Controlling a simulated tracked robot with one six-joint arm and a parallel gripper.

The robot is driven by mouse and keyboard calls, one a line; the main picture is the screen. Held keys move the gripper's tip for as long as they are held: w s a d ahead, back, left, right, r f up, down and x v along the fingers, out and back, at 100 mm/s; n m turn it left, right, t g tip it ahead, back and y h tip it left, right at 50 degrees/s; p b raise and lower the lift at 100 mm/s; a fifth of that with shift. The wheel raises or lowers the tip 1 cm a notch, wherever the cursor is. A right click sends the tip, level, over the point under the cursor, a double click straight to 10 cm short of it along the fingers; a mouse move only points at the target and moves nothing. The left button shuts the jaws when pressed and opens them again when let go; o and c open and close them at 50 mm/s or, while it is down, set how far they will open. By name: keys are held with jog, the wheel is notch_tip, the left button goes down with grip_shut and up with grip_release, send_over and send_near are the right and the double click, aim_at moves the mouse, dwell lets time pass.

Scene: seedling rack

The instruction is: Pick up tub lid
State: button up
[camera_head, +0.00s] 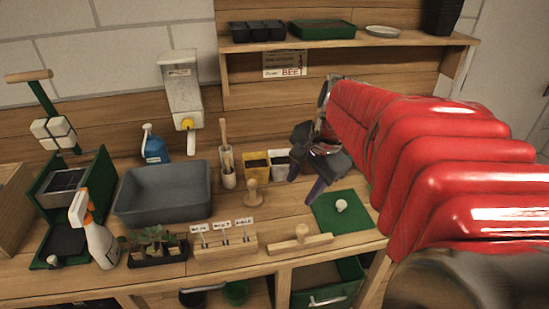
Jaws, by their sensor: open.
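A flat green square panel (327,222) with a round pale knob (341,206) in its middle lies on the bench at the right; it looks like the tub lid. My gripper (304,184) hangs from the red arm just left of and above the panel's back left corner, fingers pointing down. It is open with nothing between the fingers. It appears apart from the panel, though the exact height is hard to judge. The arm covers the bench right of the gripper.
A wooden stamp (254,195), a label rack (225,246) and a wooden scraper (300,243) lie nearby. A grey tub (164,204) stands at left. An upper shelf (345,42) overhangs the back.

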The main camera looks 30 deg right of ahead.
jog(key=d+f+m, duration=0.2)
jog(key=d+m, duration=0.5)
jog(key=d, duration=0.3)
jog(key=s+d+f+m+y, duration=0.1)
jog(key=d+f+m, duration=0.2)
jog(key=d+m, duration=0.4)
jog(key=d, duration=0.3)
jog(key=shift+s+d, duration=0.25)
jog(key=shift+d, duration=0.15)
jog(key=shift+y, duration=0.3)
send_over(342, 202)
jog(key=s, duration=0.2)
jog(key=f, duration=0.8)
jog(key=shift+s+d, duration=0.1)
jog(key=shift+d, duration=0.15)
jog(key=shift+d+x, duration=0.15)
jog(key=shift+x, duration=1.15)
jog(key=shift+d+x, duration=0.15)
jog(key=shift+x, duration=1.1)
